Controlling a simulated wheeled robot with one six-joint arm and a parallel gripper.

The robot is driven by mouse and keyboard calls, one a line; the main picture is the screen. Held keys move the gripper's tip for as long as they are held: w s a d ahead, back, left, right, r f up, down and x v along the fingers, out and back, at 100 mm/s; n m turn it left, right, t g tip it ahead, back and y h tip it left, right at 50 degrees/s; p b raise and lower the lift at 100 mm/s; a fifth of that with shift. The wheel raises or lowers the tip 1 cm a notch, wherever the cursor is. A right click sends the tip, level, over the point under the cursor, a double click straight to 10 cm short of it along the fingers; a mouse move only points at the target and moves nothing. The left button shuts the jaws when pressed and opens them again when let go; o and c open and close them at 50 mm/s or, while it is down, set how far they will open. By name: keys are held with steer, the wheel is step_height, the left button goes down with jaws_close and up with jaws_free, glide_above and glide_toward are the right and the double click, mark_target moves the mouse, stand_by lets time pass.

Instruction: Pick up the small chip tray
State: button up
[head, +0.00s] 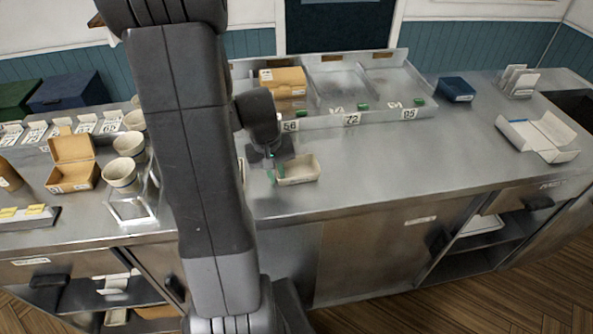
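A small beige open chip tray (300,171) lies on the steel counter, just right of my arm. My gripper (275,171) is at the tray's left end, pointing down, with green fingertips close to or touching its left wall. The fingertips are small in view, and I cannot tell whether they are closed on the wall. The tray appears to rest flat on the counter.
Behind the tray stands a clear divided bin (340,120) with numbered labels and stacked tan boxes (283,80). A blue box (456,89) and an open white carton (540,136) are at right. Cups (121,174) stand at left. The counter's (400,165) right middle is clear.

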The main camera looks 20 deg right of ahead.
jaws_close()
